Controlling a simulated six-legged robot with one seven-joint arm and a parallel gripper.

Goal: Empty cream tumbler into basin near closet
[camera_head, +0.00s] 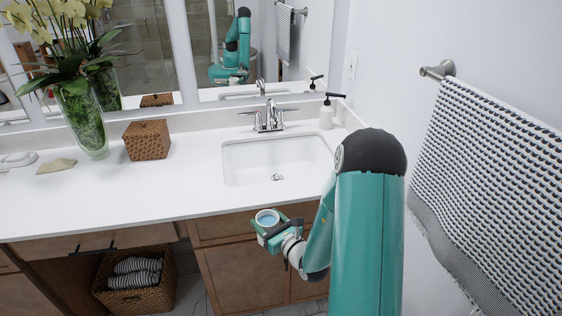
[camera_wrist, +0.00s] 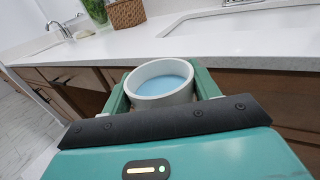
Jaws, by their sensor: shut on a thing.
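The cream tumbler (camera_wrist: 160,84) is upright between my gripper's jaws, with pale blue liquid inside it. In the head view the tumbler (camera_head: 267,218) shows as a small round rim with blue inside. My gripper (camera_head: 270,230) is shut on it, in front of the counter's front edge and below and left of the basin. The white rectangular basin (camera_head: 250,160) is set into the counter, with a drain at its bottom. The basin's near edge also shows at the upper right of the wrist view (camera_wrist: 240,20).
A chrome faucet (camera_head: 268,118) stands behind the basin, and a soap dispenser (camera_head: 326,113) to its right. A woven box (camera_head: 147,141) and a glass vase (camera_head: 82,120) with flowers stand on the left counter. A towel (camera_head: 490,170) hangs on the right wall.

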